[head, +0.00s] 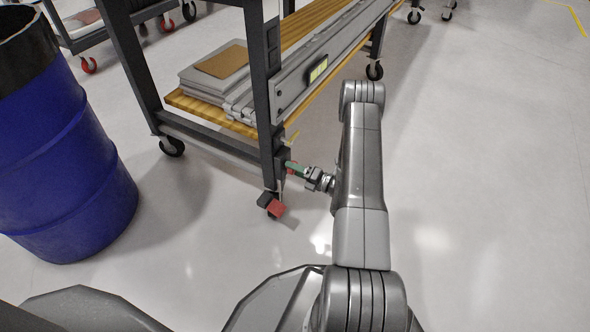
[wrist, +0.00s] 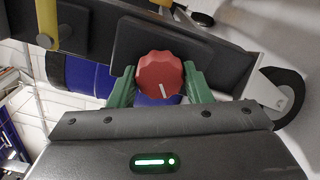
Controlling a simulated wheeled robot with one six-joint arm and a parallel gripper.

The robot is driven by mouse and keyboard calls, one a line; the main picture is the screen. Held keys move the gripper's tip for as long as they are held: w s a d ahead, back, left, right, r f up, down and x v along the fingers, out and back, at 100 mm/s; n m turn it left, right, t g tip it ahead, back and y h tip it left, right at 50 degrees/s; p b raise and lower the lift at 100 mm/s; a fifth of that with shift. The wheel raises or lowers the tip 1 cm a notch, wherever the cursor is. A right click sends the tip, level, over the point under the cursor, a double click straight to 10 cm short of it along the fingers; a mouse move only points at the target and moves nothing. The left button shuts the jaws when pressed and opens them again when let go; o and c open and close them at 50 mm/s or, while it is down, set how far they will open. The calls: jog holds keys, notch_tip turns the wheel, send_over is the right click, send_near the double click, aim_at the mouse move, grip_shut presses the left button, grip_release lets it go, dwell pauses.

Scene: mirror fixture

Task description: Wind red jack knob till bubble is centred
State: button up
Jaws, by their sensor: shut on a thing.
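The red jack knob (wrist: 160,76) is round and ridged, with a white pointer line towards its lower edge in the wrist view. My gripper (wrist: 161,88) has its green fingers on either side of the knob and is shut on it. In the head view my gripper (head: 292,168) reaches the cart's near corner post from the right, and only a little red of the knob shows there. A level with a yellow-green vial (head: 318,70) sits in a dark housing on the long grey beam (head: 290,84). The bubble's position is too small to tell.
The cart's dark leg (head: 262,100) and wooden shelf (head: 215,112) stand beside my gripper. A red-and-black caster part (head: 277,208) is just below. A blue drum (head: 70,165) stands at the left. The floor right of my arm is clear.

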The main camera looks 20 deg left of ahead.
jog(key=o, duration=1)
jog(key=shift+d, duration=0.1)
jog(key=d+p, duration=0.1)
jog(key=d, duration=0.3)
jog(key=d+p, duration=0.1)
jog(key=d, duration=0.4)
jog(key=s+d+p, duration=0.1)
jog(key=d, duration=0.3)
jog(key=shift+s+d+p, duration=0.1)
jog(key=shift+d+p, duration=0.2)
jog(key=shift+p, duration=0.1)
jog(key=shift+a, duration=0.1)
jog(key=shift+w+a+b, duration=0.2)
jog(key=shift+a+b, duration=0.45)
jog(key=shift+a, duration=1.6)
jog(key=shift+w+a+b, duration=0.2)
jog(key=shift+a+b, duration=0.4)
jog(key=shift+a, duration=1.7)
jog(key=shift+w+a+b, duration=0.2)
jog(key=shift+a+b, duration=0.45)
jog(key=shift+a, duration=1.6)
